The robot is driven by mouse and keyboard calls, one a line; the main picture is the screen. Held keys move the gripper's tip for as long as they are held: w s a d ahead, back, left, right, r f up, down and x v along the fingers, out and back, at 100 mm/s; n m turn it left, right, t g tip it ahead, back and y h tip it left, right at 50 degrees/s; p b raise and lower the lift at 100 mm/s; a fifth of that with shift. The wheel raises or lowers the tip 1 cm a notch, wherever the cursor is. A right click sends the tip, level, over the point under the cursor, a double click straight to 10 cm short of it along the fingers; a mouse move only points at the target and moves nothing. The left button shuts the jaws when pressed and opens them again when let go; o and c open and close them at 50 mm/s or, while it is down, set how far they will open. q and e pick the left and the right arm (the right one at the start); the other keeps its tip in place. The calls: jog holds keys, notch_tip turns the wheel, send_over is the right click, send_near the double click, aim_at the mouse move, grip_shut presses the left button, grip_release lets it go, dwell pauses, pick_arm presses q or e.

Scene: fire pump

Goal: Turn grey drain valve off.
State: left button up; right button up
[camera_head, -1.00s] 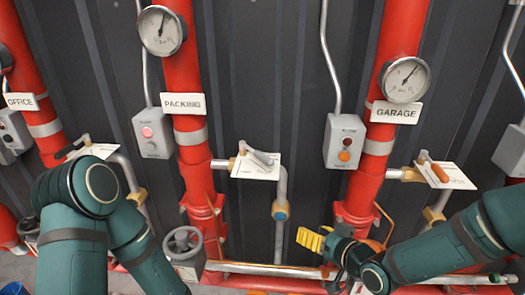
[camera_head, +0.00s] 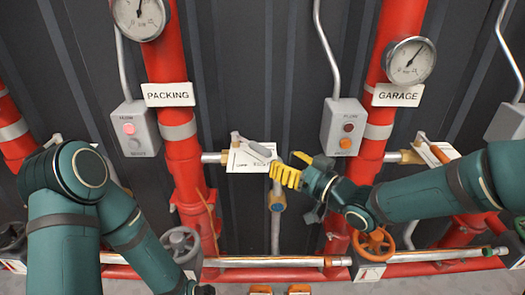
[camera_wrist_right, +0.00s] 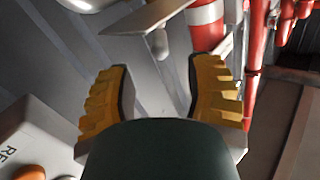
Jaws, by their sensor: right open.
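The grey drain valve lever (camera_head: 254,148) sits on a pipe to the right of the PACKING riser, in front of a white label card (camera_head: 240,163). The lever slants down to the right. My right gripper (camera_head: 290,171), with yellow ribbed fingers, is just right of and below the lever in the head view, apparently apart from it. In the right wrist view the fingers (camera_wrist_right: 158,85) are spread with nothing between them. A light plate and a grey rod-like part (camera_wrist_right: 158,40) lie beyond them; I cannot tell for sure whether this is the lever.
The PACKING riser (camera_head: 182,150) and GARAGE riser (camera_head: 365,170) flank the lever. A grey switch box (camera_head: 341,128) is above right of my right gripper. An orange handwheel (camera_head: 374,244) and a grey one (camera_head: 181,243) are lower down. An orange-handled lever (camera_head: 436,153) is further right.

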aim_at(251, 145)
jog(key=x, duration=0.7)
jog(key=shift+w+a, duration=0.25)
grip_shut()
